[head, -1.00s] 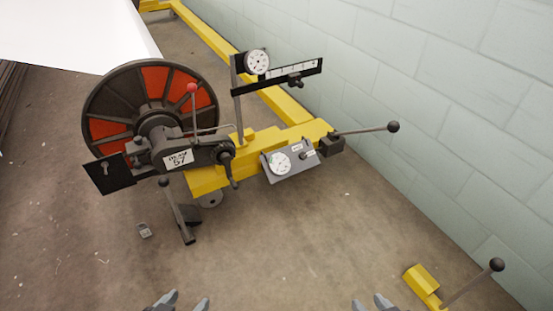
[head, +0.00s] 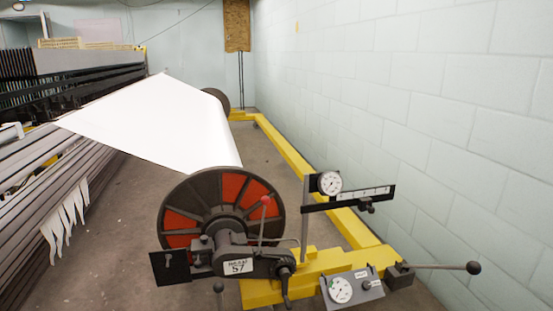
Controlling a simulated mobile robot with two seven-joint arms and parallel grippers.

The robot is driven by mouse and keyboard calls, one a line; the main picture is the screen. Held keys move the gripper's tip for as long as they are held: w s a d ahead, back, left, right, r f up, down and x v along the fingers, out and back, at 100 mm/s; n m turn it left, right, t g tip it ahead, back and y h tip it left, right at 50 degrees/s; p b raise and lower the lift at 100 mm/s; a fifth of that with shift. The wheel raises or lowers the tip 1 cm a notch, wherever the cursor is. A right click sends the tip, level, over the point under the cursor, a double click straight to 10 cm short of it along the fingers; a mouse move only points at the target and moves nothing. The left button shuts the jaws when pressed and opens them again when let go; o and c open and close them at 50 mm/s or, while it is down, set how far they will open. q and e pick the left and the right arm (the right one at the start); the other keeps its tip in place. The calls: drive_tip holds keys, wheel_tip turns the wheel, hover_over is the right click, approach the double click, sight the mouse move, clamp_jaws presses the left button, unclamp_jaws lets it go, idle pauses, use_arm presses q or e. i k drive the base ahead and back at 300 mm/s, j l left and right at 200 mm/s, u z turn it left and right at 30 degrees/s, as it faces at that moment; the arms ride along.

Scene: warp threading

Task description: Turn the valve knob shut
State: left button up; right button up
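A small grey panel (head: 354,300) on the yellow frame at the lower right carries a round white dial gauge (head: 341,290). A small dark knob (head: 367,284) sits beside the gauge, near small white labels. It is likely the valve knob, but it is too small to tell how it is turned. Another dark knob (head: 369,206) hangs under the black scale bar. Neither of my grippers is in the head view now.
A black and red wheel (head: 182,222) stands left of the panel, with a red-tipped lever (head: 264,201). A black-balled lever (head: 473,267) sticks out right. A yellow frame (head: 300,165) runs along the block wall (head: 440,120). A white sheet (head: 165,125) stretches behind the wheel.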

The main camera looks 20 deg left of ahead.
sight(366, 285)
drive_tip(key=i+j, duration=0.3)
drive_tip(key=j, duration=0.15)
drive_tip(key=i+j, duration=0.35)
drive_tip(key=j, duration=0.15)
drive_tip(key=i+j+z, duration=0.1)
drive_tip(key=z, duration=0.3)
drive_tip(key=j+z, duration=0.25)
drive_tip(key=z, duration=0.15)
drive_tip(key=i+z, duration=0.1)
drive_tip(key=z, duration=0.6)
drive_tip(key=i+z, duration=0.15)
drive_tip(key=z, duration=0.2)
drive_tip(key=i+j, duration=0.65)
